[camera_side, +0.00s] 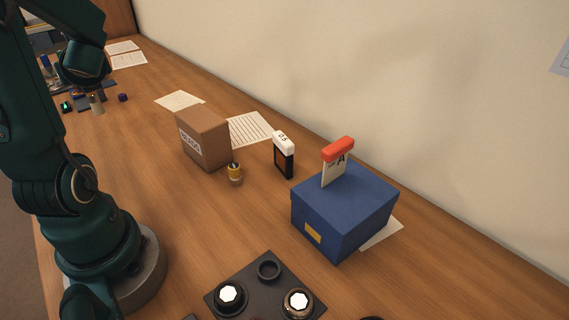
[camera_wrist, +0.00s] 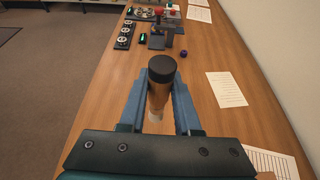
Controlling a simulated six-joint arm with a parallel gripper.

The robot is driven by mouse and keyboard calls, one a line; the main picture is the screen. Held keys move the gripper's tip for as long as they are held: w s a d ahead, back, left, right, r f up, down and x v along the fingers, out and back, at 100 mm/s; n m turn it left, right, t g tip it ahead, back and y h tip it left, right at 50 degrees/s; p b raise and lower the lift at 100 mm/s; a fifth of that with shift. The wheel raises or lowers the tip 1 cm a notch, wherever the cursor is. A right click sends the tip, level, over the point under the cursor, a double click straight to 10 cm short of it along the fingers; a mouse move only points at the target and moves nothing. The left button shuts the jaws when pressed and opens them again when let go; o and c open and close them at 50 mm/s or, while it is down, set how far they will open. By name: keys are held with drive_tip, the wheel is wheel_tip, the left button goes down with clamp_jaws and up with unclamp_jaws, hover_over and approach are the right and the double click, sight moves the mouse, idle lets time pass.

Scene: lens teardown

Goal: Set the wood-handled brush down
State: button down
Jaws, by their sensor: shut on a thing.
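The wood-handled brush (camera_wrist: 158,96) is between the blue fingers of my gripper (camera_wrist: 160,90) in the wrist view. Its black end points away from the wrist, and a pale end shows below the wooden part. My gripper is shut on it. In the side view a small pale piece of the brush (camera_side: 98,104) shows under my wrist at the far left, over the far part of the bench. I cannot tell whether it touches the bench.
Ahead in the wrist view are a dark tray of round parts (camera_wrist: 124,36), a dark stand (camera_wrist: 157,40) and a small blue-purple piece (camera_wrist: 183,54). A paper sheet (camera_wrist: 226,89) lies at right. Nearer the side camera are a cardboard box (camera_side: 204,138) and a blue box (camera_side: 340,212).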

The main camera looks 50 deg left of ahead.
drive_tip(key=w+f, duration=1.1)
drive_tip(key=shift+w+d, duration=0.15)
idle(0.4)
drive_tip(key=shift+f, duration=0.6)
drive_tip(key=c, duration=0.6)
unclamp_jaws()
drive_tip(key=shift+f, duration=0.1)
